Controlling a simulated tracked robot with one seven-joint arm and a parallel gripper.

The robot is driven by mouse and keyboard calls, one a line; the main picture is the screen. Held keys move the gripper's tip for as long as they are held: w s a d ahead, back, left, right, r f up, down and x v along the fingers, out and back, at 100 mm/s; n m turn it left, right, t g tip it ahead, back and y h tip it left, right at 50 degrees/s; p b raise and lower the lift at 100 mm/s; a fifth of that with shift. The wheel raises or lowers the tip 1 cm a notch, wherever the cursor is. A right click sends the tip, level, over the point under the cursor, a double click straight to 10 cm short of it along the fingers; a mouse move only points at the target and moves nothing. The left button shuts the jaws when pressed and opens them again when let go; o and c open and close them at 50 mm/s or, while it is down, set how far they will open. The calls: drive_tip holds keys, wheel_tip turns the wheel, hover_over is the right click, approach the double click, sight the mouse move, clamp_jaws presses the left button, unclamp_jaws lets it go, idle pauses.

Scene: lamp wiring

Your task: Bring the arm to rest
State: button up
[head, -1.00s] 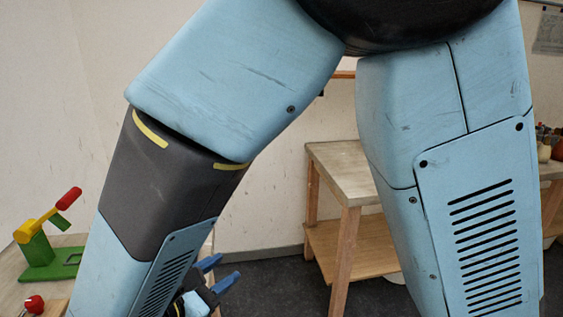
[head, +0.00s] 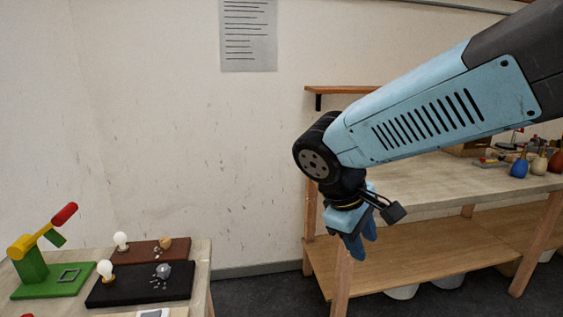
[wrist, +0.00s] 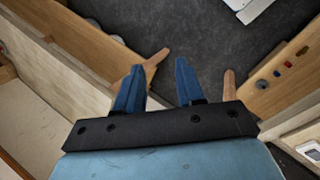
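My gripper (head: 358,243) hangs from my blue arm in the middle of the head view, pointing down in front of the right-hand workbench. In the wrist view the two blue fingers of my gripper (wrist: 158,88) stand apart with dark floor between them. It is open and holds nothing. It touches nothing that I can see.
A table at the lower left holds a green stand (head: 40,270) with a yellow and red lever, a black board (head: 140,290) and a brown board (head: 150,250) with bulbs. A wooden workbench (head: 450,180) with a lower shelf stands right. A small wall shelf (head: 345,90) is behind.

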drive_tip(key=s+d+r+m+t+y, duration=0.3)
drive_tip(key=d+r+m, duration=0.3)
drive_tip(key=d+m, duration=0.2)
drive_tip(key=shift+d+m+t+y, duration=0.35)
drive_tip(key=shift+m+y, duration=0.25)
drive_tip(key=shift+y, duration=0.2)
drive_tip(key=shift+w+r, duration=0.1)
